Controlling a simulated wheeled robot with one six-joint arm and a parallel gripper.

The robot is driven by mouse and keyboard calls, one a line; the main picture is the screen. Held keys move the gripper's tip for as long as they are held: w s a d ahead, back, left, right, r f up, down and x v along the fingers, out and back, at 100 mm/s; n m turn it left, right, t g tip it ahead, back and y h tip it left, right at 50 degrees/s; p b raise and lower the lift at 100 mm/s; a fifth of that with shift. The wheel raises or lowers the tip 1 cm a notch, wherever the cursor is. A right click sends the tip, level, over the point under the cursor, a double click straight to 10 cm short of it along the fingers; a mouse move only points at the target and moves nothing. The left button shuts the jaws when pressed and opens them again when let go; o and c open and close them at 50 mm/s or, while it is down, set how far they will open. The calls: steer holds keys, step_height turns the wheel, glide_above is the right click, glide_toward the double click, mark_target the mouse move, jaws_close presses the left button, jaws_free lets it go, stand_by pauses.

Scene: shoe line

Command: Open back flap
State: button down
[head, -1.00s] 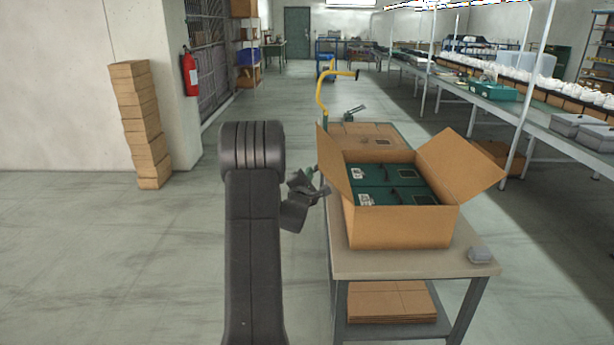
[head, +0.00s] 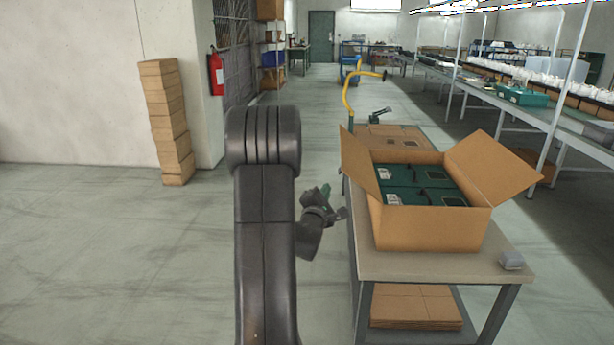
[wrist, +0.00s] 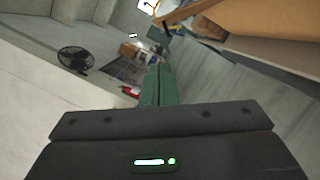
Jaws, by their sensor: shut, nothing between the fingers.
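An open cardboard box (head: 425,232) stands on a table in the head view, holding green shoe boxes (head: 425,180). Its left flap (head: 360,165) stands up, leaning outward, and its right flap (head: 492,165) slopes out to the right. I cannot clearly make out the back flap; the box's far edge meets brown cardboard behind it. My gripper (head: 327,192) is left of the box, apart from it, beside the table's left edge. In the wrist view its green fingers (wrist: 156,85) are together and empty. A brown cardboard panel (wrist: 225,22) shows at upper right there.
The table (head: 430,264) carries a small grey object (head: 511,260) at its front right; flat cardboard (head: 415,305) lies on its lower shelf. Brown cardboard (head: 392,133) and a yellow post (head: 350,98) are behind the box.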

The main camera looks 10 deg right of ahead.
stand_by(0.3)
steer(key=p+x, duration=0.2)
steer(key=x, duration=0.8)
steer(key=shift+d+r, duration=0.15)
steer(key=shift+d, duration=0.15)
